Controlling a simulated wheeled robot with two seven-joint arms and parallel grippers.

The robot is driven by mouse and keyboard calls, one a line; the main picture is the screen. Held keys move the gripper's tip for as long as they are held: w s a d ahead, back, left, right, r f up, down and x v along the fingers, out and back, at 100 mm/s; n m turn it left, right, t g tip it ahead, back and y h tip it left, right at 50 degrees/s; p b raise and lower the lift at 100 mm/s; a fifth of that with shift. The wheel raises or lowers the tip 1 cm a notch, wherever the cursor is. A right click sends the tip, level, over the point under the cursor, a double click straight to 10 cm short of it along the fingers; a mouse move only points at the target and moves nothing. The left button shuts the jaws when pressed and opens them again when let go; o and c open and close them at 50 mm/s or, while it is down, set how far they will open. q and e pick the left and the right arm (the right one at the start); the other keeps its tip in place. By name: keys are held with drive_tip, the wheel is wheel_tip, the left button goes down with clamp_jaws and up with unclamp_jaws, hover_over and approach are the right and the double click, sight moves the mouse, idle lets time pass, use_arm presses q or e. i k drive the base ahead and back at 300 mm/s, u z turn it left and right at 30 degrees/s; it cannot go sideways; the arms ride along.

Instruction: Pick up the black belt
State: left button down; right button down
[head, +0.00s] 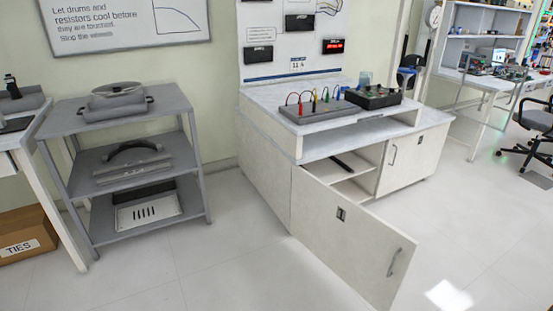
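Two dark objects show in the head view, and I cannot tell for sure which is the black belt. A black curved strip (134,151) lies arched over grey flat pieces on the middle shelf of the grey rack (75,165) at left. A short black object (342,165) lies inside the open white cabinet (262,190) at centre, partly hidden by the door. Neither of my grippers is in view.
The cabinet door (345,240) stands open into the room over the floor. Red, yellow and green leads rise from a grey block (318,110) on the cabinet top, beside a black box (373,97). A cardboard box (25,235) sits at far left. The front floor is clear.

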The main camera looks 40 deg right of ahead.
sight(348, 168)
drive_tip(key=z, duration=0.65)
drive_tip(key=i, duration=1.5)
drive_tip(key=z, duration=1.1)
